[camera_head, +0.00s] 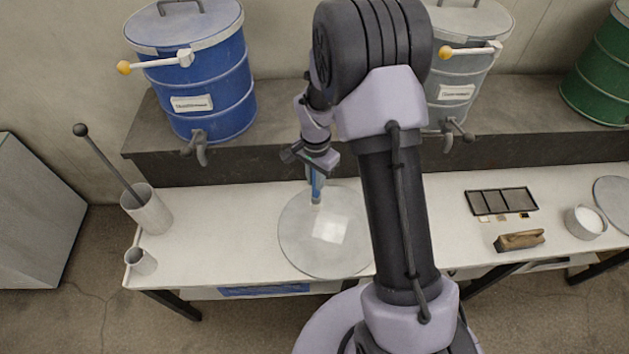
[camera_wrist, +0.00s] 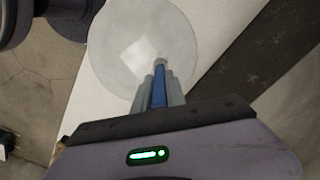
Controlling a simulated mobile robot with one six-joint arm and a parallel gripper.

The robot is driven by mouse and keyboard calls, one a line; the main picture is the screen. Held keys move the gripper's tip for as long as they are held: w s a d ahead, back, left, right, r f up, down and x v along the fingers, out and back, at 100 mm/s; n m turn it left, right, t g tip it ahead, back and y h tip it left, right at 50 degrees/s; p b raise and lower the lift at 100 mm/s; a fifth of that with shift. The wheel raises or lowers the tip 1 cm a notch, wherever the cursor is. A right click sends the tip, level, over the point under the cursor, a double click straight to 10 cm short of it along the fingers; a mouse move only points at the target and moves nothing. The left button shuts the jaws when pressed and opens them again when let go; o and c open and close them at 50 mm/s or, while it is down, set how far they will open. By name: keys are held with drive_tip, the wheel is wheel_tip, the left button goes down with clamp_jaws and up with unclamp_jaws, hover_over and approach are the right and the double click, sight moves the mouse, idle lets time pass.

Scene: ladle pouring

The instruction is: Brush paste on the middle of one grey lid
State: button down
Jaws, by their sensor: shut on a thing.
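A round grey lid (camera_head: 298,252) lies flat on the white table below my gripper. A pale, nearly square patch of paste (camera_head: 329,226) covers its middle. In the wrist view the lid (camera_wrist: 108,62) and the patch (camera_wrist: 137,52) show ahead of the fingers. My gripper (camera_head: 316,176) is shut on a blue-handled brush (camera_head: 316,190), which points down over the lid's upper part. In the wrist view the blue handle (camera_wrist: 158,88) sits between the fingers. I cannot tell whether the brush tip touches the lid. A second grey lid (camera_head: 614,200) is partly visible at the right edge.
Blue (camera_head: 205,75), grey (camera_head: 462,70) and green (camera_head: 598,75) drums stand on a dark ledge behind the table. A tall cup with a rod (camera_head: 150,212) and a small cup (camera_head: 142,262) are left.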

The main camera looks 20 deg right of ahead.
drive_tip(key=shift+r+p, duration=0.55)
drive_tip(key=shift+r, duration=0.55)
